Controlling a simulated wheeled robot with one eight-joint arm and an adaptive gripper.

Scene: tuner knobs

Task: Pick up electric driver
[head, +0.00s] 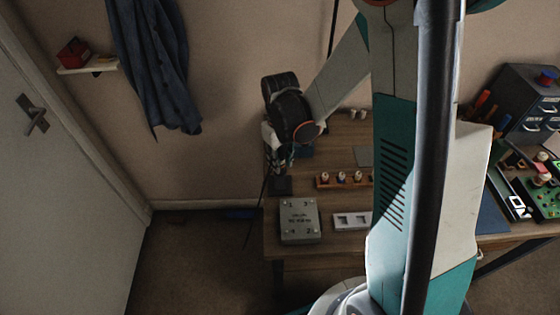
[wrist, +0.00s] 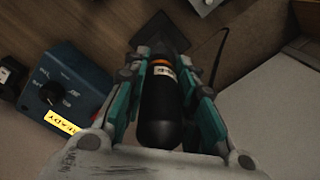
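The electric driver (wrist: 162,105) is a black cylinder with an orange band, seen nearly end-on in the wrist view. It stands over a dark square stand (wrist: 160,34) on the wooden bench; the stand also shows in the head view (head: 281,186). My gripper (wrist: 166,68) points down at the bench's left end, with one teal-and-grey finger on each side of the driver. The fingertips are very near its sides; I cannot tell whether they press on it. In the head view my gripper (head: 279,158) hides most of the driver.
A blue box (wrist: 65,92) with a black knob and a yellow label stands close beside my gripper. On the bench (head: 345,132) are a grey plate (head: 299,219), a wooden rack (head: 344,181) with several knobs, and a pale tray (head: 352,220). A cable (wrist: 216,55) runs near the driver.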

